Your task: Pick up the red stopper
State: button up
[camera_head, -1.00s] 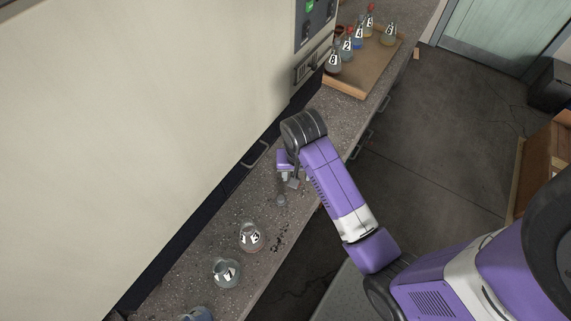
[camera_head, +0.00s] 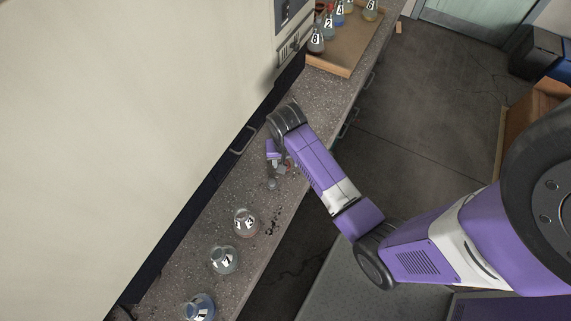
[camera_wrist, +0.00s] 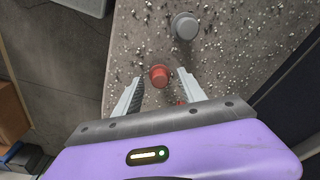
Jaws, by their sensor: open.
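A red stopper (camera_wrist: 159,75) stands on the speckled bench top in the wrist view, between the tips of my gripper's two fingers (camera_wrist: 160,78). The fingers are open, one on each side, and I see a gap on both sides. A second small red piece (camera_wrist: 181,102) shows lower down, by the right finger and partly hidden by my gripper. In the head view my gripper (camera_head: 278,160) points down low over the bench, and my arm hides most of the area under it.
A grey stopper (camera_wrist: 184,25) stands beyond the fingertips; it also shows in the head view (camera_head: 271,184). Numbered flasks (camera_head: 224,260) line the near bench. A wooden tray (camera_head: 345,62) holds several more flasks at the far end. A large pale cabinet (camera_head: 130,120) borders the bench's left.

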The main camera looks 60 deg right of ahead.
jog(key=shift+c, duration=0.5)
grip_shut()
